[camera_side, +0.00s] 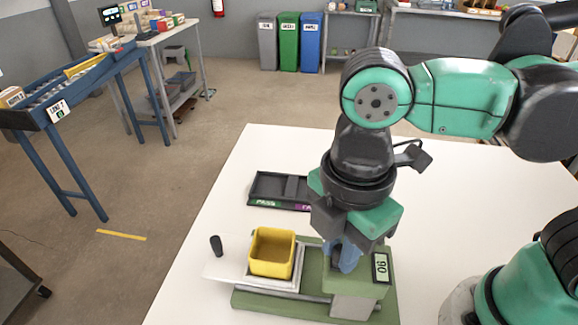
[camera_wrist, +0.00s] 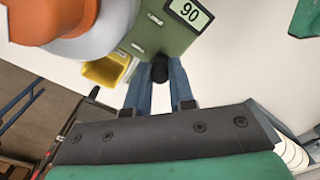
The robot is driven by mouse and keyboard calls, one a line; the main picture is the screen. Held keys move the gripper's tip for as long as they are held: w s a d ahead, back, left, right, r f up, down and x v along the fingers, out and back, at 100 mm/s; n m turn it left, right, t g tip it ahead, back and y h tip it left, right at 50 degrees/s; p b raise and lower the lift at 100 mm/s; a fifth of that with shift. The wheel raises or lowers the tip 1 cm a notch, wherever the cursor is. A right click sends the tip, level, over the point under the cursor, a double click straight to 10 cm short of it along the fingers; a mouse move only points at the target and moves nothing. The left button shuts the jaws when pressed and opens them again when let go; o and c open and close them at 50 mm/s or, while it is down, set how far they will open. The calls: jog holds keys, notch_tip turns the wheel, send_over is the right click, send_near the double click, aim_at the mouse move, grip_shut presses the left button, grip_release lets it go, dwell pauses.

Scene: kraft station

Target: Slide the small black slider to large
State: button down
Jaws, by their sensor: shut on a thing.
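A green machine (camera_side: 355,290) stands on the white table, with a display (camera_side: 381,267) reading 90. The display also shows in the wrist view (camera_wrist: 188,10). The small black slider (camera_wrist: 159,73) is a dark knob on the machine's edge in the wrist view, between my blue fingertips. My gripper (camera_side: 346,256) points down at the machine and is shut on the slider; in the wrist view its fingers (camera_wrist: 160,76) are on either side of the knob. In the side view my fingers and the machine hide the slider. No "large" marking can be read.
A yellow open box (camera_side: 271,252) sits on a pale plate left of my gripper, beside an upright black handle (camera_side: 216,245). A dark two-part tray (camera_side: 268,188) lies behind, one part labelled PASS. The table's left part is clear.

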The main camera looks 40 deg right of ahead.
aim_at(366, 270)
jog(key=shift+s+d, duration=1.2)
jog(key=c, duration=0.7)
grip_release()
jog(key=shift+c, duration=0.2)
jog(key=shift+r, duration=2.8)
jog(key=shift+w, duration=0.1)
